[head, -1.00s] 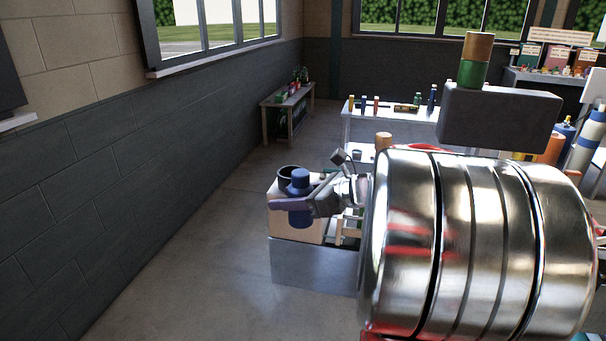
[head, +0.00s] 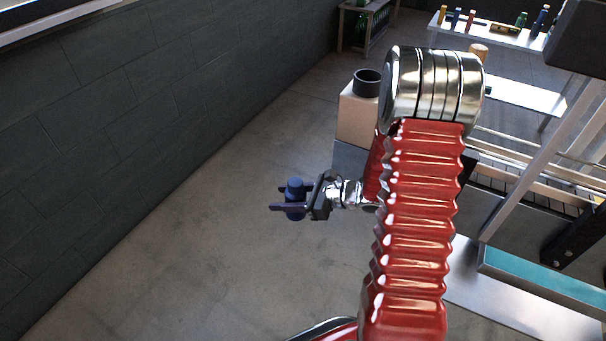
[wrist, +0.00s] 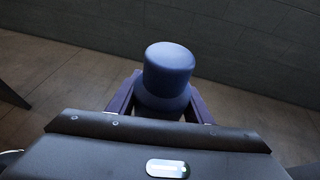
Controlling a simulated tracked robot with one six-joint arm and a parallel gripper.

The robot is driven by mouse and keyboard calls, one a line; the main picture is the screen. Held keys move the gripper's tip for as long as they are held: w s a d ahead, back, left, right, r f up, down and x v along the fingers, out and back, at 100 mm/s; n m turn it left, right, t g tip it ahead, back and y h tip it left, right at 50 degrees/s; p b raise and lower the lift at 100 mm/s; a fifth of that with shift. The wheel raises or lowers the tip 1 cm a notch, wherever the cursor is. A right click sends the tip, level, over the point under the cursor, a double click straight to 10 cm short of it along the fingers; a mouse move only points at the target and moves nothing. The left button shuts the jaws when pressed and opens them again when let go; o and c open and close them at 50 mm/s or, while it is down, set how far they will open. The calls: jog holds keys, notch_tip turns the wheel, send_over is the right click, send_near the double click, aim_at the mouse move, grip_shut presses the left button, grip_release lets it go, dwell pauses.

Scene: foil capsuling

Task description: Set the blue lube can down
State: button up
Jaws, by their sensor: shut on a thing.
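The blue lube can (head: 294,187) is held in my gripper (head: 292,208), which is shut on it. In the head view the can hangs over open floor, left of my red arm, and looks upright. In the wrist view the can (wrist: 168,72) stands between the two dark fingers (wrist: 160,100), its rounded cap facing the camera. Its lower part is partly hidden by the fingers and the gripper body. No surface shows directly under the can other than the floor well below.
A beige block (head: 357,123) with a black cup-like ring (head: 367,82) stands behind the can. A metal bench with a teal strip (head: 535,275) is at the right. A white table with bottles (head: 500,35) is at the back. The floor (head: 190,230) at left is clear to the dark wall.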

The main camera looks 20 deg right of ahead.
jog(key=a+f+n+g, duration=0.1)
jog(key=a+f, duration=0.4)
jog(key=f, duration=0.2)
jog(key=shift+f+y, duration=0.15)
jog(key=shift+y, duration=0.25)
jog(key=shift+a+g, duration=0.2)
jog(key=shift+g, duration=0.1)
